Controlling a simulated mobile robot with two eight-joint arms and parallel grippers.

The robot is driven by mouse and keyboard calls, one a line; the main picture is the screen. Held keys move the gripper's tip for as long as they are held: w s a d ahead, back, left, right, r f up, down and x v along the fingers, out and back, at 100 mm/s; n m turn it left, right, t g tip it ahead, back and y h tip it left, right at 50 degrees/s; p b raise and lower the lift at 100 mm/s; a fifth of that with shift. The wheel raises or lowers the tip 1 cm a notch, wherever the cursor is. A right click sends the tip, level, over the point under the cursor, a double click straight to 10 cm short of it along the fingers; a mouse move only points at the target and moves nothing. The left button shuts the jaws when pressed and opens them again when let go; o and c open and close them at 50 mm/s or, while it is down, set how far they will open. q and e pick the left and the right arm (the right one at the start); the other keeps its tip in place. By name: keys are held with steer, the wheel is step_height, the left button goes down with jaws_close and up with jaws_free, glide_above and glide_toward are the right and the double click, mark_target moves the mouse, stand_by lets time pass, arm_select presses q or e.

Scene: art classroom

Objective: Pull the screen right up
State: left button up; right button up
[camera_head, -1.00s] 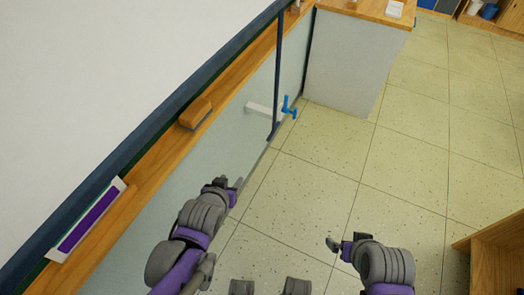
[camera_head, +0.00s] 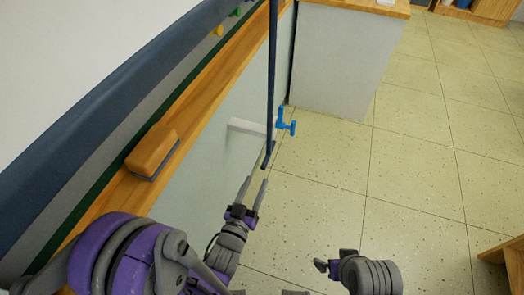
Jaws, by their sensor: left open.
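The white screen (camera_head: 70,70) fills the upper left, with a thick dark blue bar (camera_head: 110,115) along its lower edge. A thin dark blue upright strip (camera_head: 271,85) runs down past the wooden ledge; its lower end is near the floor. My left gripper (camera_head: 254,190) is open and empty, its two fingers pointing up the picture, just below the strip's lower end and seemingly apart from it. My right gripper (camera_head: 335,262) is low in the picture over the floor, away from the screen; its finger gap is not clear.
A wooden ledge (camera_head: 205,85) with an orange-brown eraser (camera_head: 152,150) runs below the screen. A blue tap-like fitting (camera_head: 285,122) and a white bar (camera_head: 249,127) are beside the strip. A white cabinet (camera_head: 335,60) stands behind. The tiled floor at right is mostly clear.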

mark_target(268, 156)
arm_select(q)
steer(key=shift+w+d+r+p, duration=0.15)
steer(key=shift+w+p, duration=0.05)
steer(key=shift+p, duration=0.1)
steer(key=shift+p+x, duration=0.9)
steer(key=shift+x, duration=0.15)
steer(key=x, duration=0.7)
steer(key=shift+w+d, duration=0.15)
steer(key=shift+w, duration=0.2)
steer(key=shift+c, duration=0.2)
jaws_close()
